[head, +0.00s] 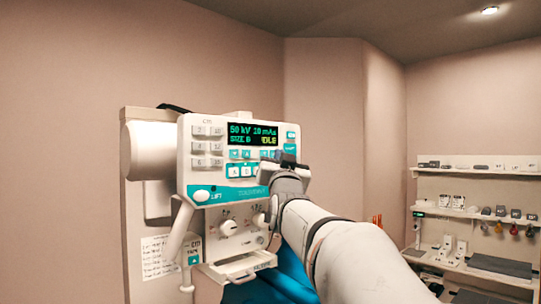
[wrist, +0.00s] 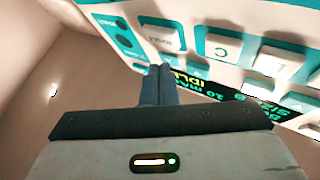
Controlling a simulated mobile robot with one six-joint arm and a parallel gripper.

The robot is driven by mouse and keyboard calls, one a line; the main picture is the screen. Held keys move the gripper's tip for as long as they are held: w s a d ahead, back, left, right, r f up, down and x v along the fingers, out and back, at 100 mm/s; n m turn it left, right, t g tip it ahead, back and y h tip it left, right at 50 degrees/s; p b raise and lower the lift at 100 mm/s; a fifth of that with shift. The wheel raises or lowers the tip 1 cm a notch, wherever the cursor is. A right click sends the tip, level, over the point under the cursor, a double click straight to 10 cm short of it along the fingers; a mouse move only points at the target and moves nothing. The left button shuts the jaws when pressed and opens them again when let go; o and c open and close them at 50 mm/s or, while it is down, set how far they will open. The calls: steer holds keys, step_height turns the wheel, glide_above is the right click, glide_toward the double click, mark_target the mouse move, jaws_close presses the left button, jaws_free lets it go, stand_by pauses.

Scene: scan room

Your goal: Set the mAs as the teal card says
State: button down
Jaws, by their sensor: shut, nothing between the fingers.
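The control panel (head: 214,174) is a white unit with a teal band. Its dark display (head: 252,134) reads 50 kV, 10 mAs, SIZE B and IDLE. Rows of small keys (head: 242,155) lie below the display, and some are behind my gripper. My gripper (head: 284,160) is at the panel's right side, below the display. In the wrist view its fingers (wrist: 160,72) are together and empty, close to a white key (wrist: 166,40); I cannot tell if they touch it. The display (wrist: 215,88) shows inverted there. A small card with teal (head: 193,252) hangs below the panel; its text is too small to read.
A white sheet with writing (head: 159,257) is at the lower left. Two knobs (head: 228,227) and a tray (head: 240,266) are under the panel. A blue object (head: 270,287) stands below, partly behind my arm. Shelves (head: 475,214) with small items are at the right.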

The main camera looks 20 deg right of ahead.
steer(key=shift+s+f, duration=0.1)
steer(key=shift+s+d+b, duration=0.3)
steer(key=shift+s+b, duration=0.35)
steer(key=shift+b, duration=0.2)
steer(key=shift+s, duration=0.1)
steer(key=s+b, duration=0.1)
steer(key=s+d+b, duration=0.1)
steer(key=s, duration=0.1)
steer(key=s+b, duration=0.1)
steer(key=shift+s+d, duration=0.3)
steer(key=shift+d, duration=0.05)
stand_by(0.4)
